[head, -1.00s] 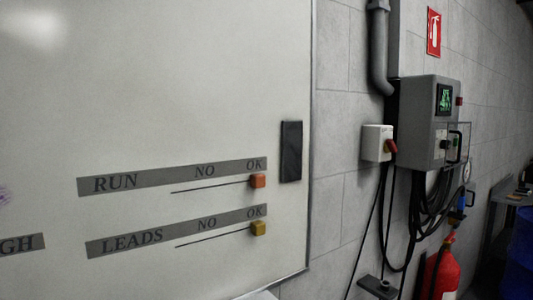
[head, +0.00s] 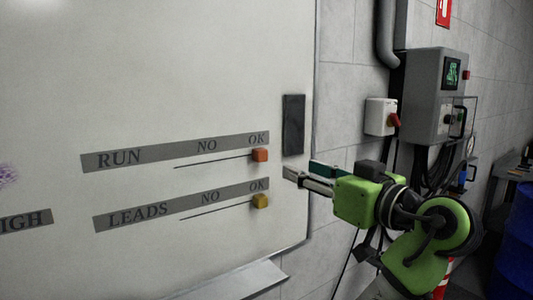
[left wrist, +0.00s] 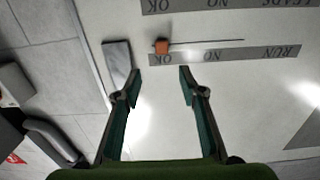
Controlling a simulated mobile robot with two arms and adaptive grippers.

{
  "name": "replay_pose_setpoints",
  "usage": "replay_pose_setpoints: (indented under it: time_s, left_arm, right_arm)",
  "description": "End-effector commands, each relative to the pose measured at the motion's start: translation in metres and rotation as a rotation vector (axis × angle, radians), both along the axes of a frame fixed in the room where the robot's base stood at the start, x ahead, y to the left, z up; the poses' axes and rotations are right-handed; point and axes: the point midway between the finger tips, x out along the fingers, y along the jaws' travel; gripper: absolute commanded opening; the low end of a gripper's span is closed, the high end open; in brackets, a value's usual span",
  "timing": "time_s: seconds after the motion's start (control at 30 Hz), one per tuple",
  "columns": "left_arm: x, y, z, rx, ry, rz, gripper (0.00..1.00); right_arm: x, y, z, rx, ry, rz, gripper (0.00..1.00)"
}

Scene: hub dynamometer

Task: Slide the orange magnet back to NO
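The orange magnet (head: 260,155) sits at the right end of the RUN slot line, under OK on the grey RUN strip (head: 180,151). NO (head: 207,146) is printed farther left on that strip. My left gripper (head: 299,170) is just right of and slightly below the orange magnet in the head view, apart from it. In the left wrist view the scene is upside down, and the orange magnet (left wrist: 162,46) shows beyond the open, empty fingers (left wrist: 160,76). My right gripper is not in view.
A yellow magnet (head: 260,201) sits under OK on the LEADS line below. A dark rectangular block (head: 293,124) is on the whiteboard right of the RUN strip. The board's ledge (head: 240,279) juts out below. A switch box (head: 381,116) and control box (head: 434,95) are on the wall.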

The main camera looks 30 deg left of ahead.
Motion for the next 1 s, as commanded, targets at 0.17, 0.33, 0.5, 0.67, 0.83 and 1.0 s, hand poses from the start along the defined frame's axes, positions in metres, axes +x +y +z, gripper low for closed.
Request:
replay_pose_setpoints:
  time_s: [0.17, 0.33, 0.5, 0.67, 0.83, 1.0]
  left_arm:
    - [0.0, 0.008, 0.01, 0.006, -0.021, 0.017, 0.38]
    - [0.01, 0.035, 0.012, 0.006, -0.02, 0.019, 0.38]
    - [0.025, 0.07, 0.012, 0.007, -0.017, 0.019, 0.38]
    - [0.037, 0.099, 0.011, 0.007, -0.017, 0.017, 0.38]
    - [0.046, 0.118, 0.01, 0.006, -0.017, 0.015, 0.38]
    - [0.049, 0.127, 0.008, 0.005, -0.017, 0.014, 0.38]
  right_arm:
    - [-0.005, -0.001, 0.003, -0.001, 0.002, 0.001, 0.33]
    - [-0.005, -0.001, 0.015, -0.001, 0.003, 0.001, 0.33]
    - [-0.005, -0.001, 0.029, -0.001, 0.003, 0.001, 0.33]
    - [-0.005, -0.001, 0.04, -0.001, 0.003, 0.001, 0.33]
    - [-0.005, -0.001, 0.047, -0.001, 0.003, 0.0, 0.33]
    - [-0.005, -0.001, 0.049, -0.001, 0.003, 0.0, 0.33]
